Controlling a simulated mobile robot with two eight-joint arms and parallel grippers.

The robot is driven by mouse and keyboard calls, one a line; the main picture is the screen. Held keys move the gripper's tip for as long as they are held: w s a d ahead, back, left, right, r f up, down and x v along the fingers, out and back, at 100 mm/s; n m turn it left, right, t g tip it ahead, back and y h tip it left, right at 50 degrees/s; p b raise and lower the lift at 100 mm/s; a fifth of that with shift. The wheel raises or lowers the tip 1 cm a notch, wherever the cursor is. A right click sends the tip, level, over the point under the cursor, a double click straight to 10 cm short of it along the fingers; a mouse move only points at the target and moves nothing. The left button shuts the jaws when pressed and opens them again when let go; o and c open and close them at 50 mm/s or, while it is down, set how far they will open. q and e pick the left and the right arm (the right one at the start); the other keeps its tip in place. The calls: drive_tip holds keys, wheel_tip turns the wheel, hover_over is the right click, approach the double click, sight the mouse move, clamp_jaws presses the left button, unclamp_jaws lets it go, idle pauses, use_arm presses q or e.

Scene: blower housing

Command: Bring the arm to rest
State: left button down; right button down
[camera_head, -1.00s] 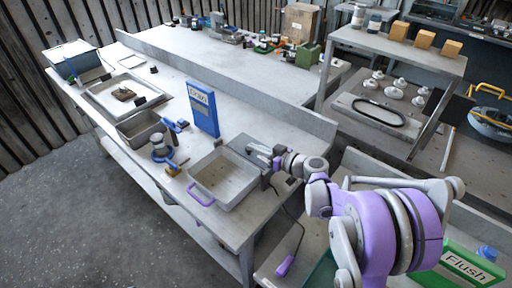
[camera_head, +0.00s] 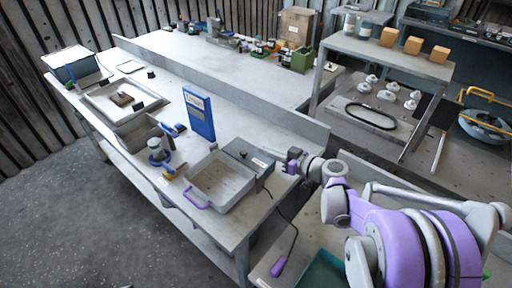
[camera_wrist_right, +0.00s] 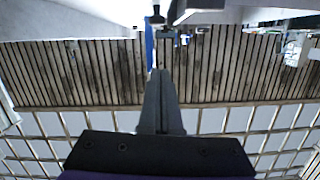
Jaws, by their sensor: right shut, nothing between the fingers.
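My right arm comes in from the right in the head view. Its gripper (camera_head: 281,155) is above the near right end of the bench (camera_head: 233,229), beside a small grey box (camera_head: 243,156). In the right wrist view the fingers (camera_wrist_right: 161,78) are together with nothing between them. My left gripper is in neither view.
A grey tray with a purple handle (camera_head: 220,181) stands left of the gripper, next to the grey box. A blue upright box (camera_head: 199,114) stands farther back. A shelf rack (camera_head: 390,55) stands at the right. A purple-handled tool (camera_head: 279,265) hangs or lies below the bench end.

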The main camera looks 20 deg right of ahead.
drive_tip(key=s+a+f+m+g+h, duration=0.1)
drive_tip(key=s+a+f+g, duration=0.2)
drive_tip(key=s, duration=0.4)
drive_tip(key=s+a+f+m+g+h, duration=0.1)
drive_tip(key=s+a+f+g+h, duration=0.15)
drive_tip(key=s+a, duration=0.4)
drive_tip(key=s+d+f+m+h, duration=0.1)
drive_tip(key=s, duration=0.3)
drive_tip(key=s+d+f+m+g+h, duration=0.1)
drive_tip(key=s+h, duration=0.1)
drive_tip(key=s, duration=0.3)
drive_tip(key=s+d+f+m+g+h, duration=0.1)
drive_tip(key=s+h, duration=0.1)
drive_tip(key=s, duration=0.2)
drive_tip(key=shift+s, duration=0.2)
